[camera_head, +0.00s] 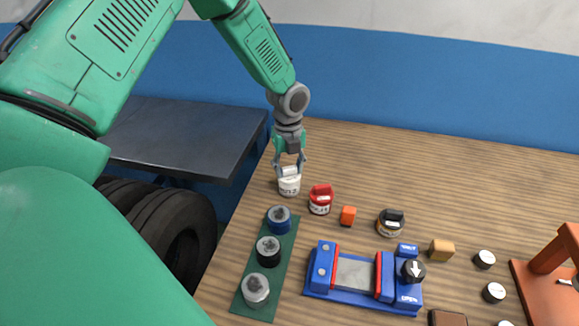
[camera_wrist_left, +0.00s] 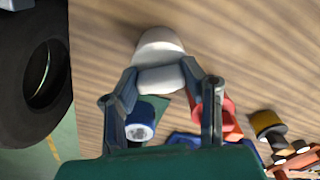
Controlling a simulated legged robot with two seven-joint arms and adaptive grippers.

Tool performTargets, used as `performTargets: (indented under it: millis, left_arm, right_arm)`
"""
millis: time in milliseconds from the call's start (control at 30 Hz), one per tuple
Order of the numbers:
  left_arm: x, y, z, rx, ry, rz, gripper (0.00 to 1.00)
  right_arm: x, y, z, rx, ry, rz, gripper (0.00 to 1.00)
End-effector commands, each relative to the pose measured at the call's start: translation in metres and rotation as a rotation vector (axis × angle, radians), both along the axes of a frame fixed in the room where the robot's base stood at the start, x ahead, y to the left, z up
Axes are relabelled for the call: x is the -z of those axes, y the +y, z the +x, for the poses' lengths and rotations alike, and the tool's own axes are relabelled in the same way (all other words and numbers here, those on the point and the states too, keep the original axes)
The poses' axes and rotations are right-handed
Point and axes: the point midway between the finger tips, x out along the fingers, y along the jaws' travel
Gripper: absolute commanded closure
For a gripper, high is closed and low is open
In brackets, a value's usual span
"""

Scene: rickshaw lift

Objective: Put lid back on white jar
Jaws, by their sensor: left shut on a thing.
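A white jar (camera_head: 289,187) stands upright near the left edge of the wooden table in the head view. My left gripper (camera_head: 290,165) is directly above it, pointing down, with its fingers shut on a white lid (camera_head: 290,172). The lid is at the jar's mouth; I cannot tell whether it is fully seated. In the left wrist view the white lid (camera_wrist_left: 160,79) is between the fingertips of my left gripper (camera_wrist_left: 165,82), and the white jar (camera_wrist_left: 158,45) shows just beyond it. My right gripper is not in view.
A red-lidded jar (camera_head: 320,200) stands close to the right of the white jar. A green board (camera_head: 262,304) with blue, black and white-grey round pieces lies in front. The back table is clear.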

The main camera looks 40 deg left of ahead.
Motion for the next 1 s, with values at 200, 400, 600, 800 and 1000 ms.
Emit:
performTargets:
  millis: [200, 400, 600, 800, 1000]
  left_arm:
    - [0.0009, 0.0002, 0.0002, 0.000, -0.001, 0.000, 0.99]
    - [0.0009, 0.0001, 0.0002, 0.000, -0.001, 0.000, 0.99]
    - [0.0007, 0.0001, 0.0002, 0.000, 0.000, 0.000, 0.99]
    - [0.0004, 0.0003, 0.0002, 0.001, 0.000, 0.000, 0.99]
    - [0.0013, 0.0003, 0.0002, 0.001, 0.000, 0.000, 0.99]
  right_arm:
    - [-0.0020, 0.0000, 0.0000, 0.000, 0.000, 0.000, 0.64]
    - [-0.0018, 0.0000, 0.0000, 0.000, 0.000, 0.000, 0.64]
    - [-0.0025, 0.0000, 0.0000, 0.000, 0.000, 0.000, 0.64]
    - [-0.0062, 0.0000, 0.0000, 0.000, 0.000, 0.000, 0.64]
    - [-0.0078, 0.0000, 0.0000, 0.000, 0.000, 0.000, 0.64]
